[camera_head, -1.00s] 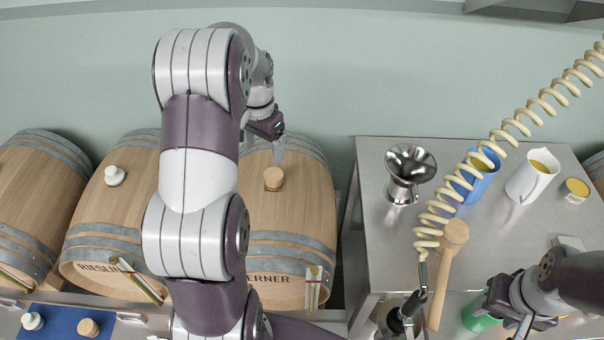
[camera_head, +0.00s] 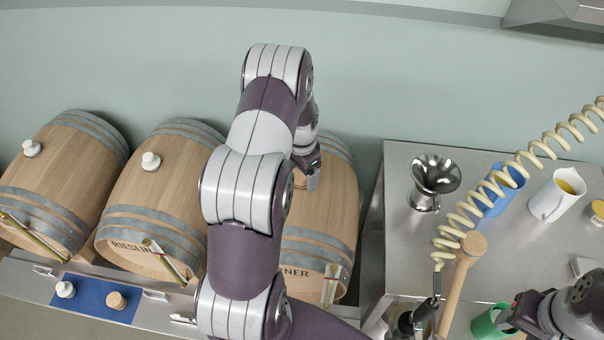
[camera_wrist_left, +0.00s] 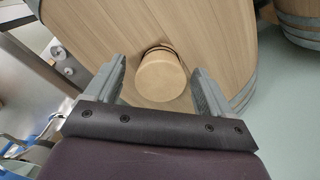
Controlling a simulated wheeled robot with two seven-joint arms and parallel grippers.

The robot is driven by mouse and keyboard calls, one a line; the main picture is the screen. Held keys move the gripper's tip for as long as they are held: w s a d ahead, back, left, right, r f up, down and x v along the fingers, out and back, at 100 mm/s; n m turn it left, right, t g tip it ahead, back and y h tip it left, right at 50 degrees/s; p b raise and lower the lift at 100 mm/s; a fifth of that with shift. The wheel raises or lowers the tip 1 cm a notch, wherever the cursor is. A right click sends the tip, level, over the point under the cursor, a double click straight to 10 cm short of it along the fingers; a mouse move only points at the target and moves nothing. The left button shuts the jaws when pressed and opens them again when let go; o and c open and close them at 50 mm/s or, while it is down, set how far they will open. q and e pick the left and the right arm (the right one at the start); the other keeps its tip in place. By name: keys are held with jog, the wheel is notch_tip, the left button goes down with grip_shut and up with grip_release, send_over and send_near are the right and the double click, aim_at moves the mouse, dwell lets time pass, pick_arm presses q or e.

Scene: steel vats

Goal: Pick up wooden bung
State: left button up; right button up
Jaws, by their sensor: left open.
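The wooden bung (camera_head: 299,180) sits in the top of the right-hand barrel (camera_head: 338,205), partly hidden by my left arm in the head view. In the left wrist view the bung (camera_wrist_left: 160,76) is a pale round plug between my fingers, with its rim in the hole. My left gripper (camera_head: 312,172) is right over it. In the wrist view its two fingers (camera_wrist_left: 159,70) are open, one on each side, with gaps to the bung. My right gripper (camera_head: 507,318) is at the lower right, its jaws unclear.
Two more barrels (camera_head: 165,185) with white bungs (camera_head: 151,161) stand to the left. Another wooden bung (camera_head: 116,300) and a white one lie on a blue mat (camera_head: 90,294). A steel table (camera_head: 400,240) at the right holds a funnel (camera_head: 434,180), mallet (camera_head: 462,275) and jugs.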

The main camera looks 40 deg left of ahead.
pick_arm(q)
jog(key=shift+a, duration=0.1)
jog(key=c, duration=1.3)
jog(key=shift+o, duration=0.2)
jog(key=shift+r, duration=0.25)
jog(key=r, duration=0.1)
jog(key=r+b, duration=0.2)
jog(key=shift+w+d+r, duration=0.25)
jog(key=shift+d+r, duration=0.1)
jog(key=shift+d, duration=0.05)
jog(key=w+d+r+b, duration=0.1)
jog(key=w+d+r, duration=0.1)
jog(key=d, duration=0.3)
jog(key=w+d+r+b, duration=0.2)
jog(key=d+r, duration=0.3)
jog(key=shift+w, duration=0.25)
jog(key=shift+a, duration=0.1)
